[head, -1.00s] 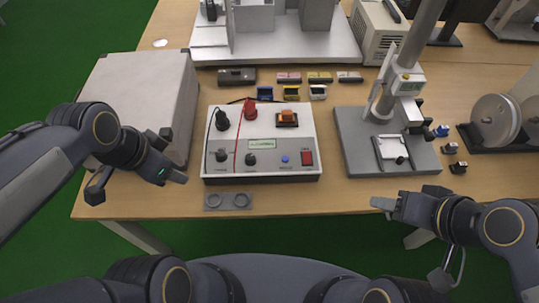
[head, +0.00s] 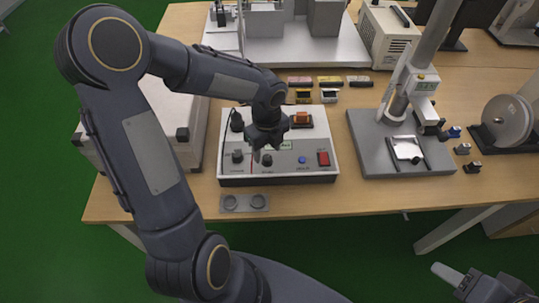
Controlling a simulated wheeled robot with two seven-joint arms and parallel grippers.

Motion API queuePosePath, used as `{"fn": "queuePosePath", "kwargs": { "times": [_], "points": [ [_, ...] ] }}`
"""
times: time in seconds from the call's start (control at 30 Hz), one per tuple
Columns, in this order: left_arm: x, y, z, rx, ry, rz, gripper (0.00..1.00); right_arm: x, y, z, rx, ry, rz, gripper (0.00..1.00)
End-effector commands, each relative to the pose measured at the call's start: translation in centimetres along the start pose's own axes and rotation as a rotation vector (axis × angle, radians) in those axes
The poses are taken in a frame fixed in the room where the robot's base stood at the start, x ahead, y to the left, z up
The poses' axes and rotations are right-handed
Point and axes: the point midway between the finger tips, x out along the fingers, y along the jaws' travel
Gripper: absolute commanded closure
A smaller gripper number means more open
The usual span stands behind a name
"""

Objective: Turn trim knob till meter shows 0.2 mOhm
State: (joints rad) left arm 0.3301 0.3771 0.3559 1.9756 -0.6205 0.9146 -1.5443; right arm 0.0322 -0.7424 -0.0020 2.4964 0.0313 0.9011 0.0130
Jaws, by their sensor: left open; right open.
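The white meter box (head: 290,172) stands on the table with two black knobs on its front panel, a left knob (head: 237,156) and a middle knob (head: 267,161). Their labels are too small to read. My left gripper (head: 267,149) points down over the panel, open, just above and behind the middle knob. I cannot tell whether it touches it. My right gripper (head: 452,278) is open and empty at the lower right, in front of the table edge.
A blue button (head: 302,160) and a red switch (head: 323,159) sit right of the knobs. A grey plate with two round recesses (head: 245,202) lies before the box. A stand with a column (head: 375,150) is to the right. A grey case (head: 200,145) is left, partly behind my arm.

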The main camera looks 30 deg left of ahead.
Motion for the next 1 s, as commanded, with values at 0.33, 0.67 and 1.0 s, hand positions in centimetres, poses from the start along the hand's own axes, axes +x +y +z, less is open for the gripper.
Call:
{"fn": "queuePosePath", "kwargs": {
  "times": [0.33,0.67,1.0],
  "points": [
    [3.0,0.0,0.0,-0.002,0.001,-0.001,0.49,0.3,0.1,0.1,0.0,0.0,0.0,0.48],
    [3.0,0.0,0.0,-0.003,0.0,-0.001,0.65,0.2,0.1,0.1,0.0,0.0,0.0,0.48],
    [3.0,0.0,0.0,-0.006,0.0,-0.001,0.94,0.3,0.1,0.1,0.0,0.0,0.0,0.48]
  ]
}}
